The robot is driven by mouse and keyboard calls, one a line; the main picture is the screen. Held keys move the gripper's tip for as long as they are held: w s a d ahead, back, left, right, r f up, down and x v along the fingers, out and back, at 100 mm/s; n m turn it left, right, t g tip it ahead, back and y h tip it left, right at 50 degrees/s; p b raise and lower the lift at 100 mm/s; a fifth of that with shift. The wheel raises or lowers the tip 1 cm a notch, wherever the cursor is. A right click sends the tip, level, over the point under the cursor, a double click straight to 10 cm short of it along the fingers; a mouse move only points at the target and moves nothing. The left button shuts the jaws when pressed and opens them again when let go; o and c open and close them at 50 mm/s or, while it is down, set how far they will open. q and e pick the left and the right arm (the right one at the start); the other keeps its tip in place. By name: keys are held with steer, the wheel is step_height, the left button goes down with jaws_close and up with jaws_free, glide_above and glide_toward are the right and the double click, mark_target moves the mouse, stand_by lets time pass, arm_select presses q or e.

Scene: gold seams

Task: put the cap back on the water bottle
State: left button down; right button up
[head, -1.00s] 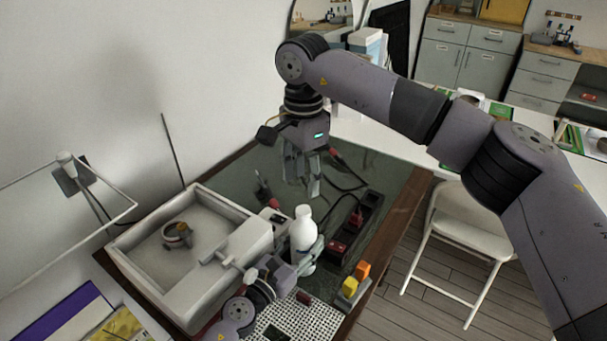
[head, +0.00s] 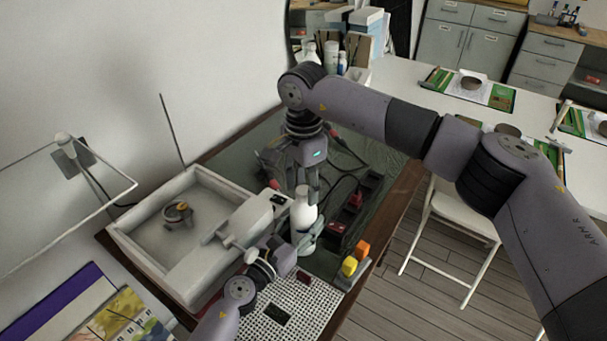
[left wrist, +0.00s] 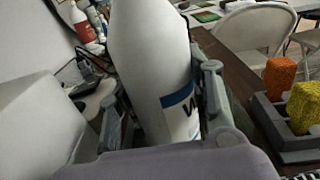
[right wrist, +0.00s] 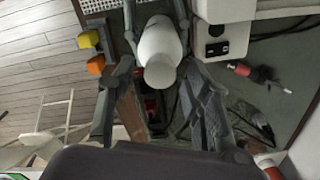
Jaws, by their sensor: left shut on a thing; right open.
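The white water bottle (head: 303,217) stands upright beside the basin unit, and its body with a blue-marked label fills the left wrist view (left wrist: 150,65). My left gripper (head: 308,238) is shut around its body, with one finger on each side in the left wrist view (left wrist: 165,115). My right gripper (head: 308,188) points down just behind and above the bottle's top. In the right wrist view its fingers (right wrist: 158,78) are spread, with the bottle's white top (right wrist: 160,72) between them, apart from both. I cannot make out a separate cap.
A pale basin (head: 150,262) holding a small round item (head: 178,213) lies left of the bottle. Orange and yellow blocks (head: 350,265) sit in a dark holder at the right table edge. A perforated mat (head: 300,315) lies in front. Cables and a dark strip (head: 345,215) lie behind right.

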steer(key=shift+c, duration=0.5)
jaws_close()
steer(key=m, duration=0.4)
steer(key=shift+m, duration=0.4)
steer(key=m, duration=0.5)
steer(key=shift+f+m, duration=0.1)
steer(key=shift+m, duration=0.3)
steer(key=m, duration=0.5)
steer(key=shift+m, duration=0.4)
steer(key=m, duration=0.5)
steer(key=shift+o, duration=0.7)
jaws_free()
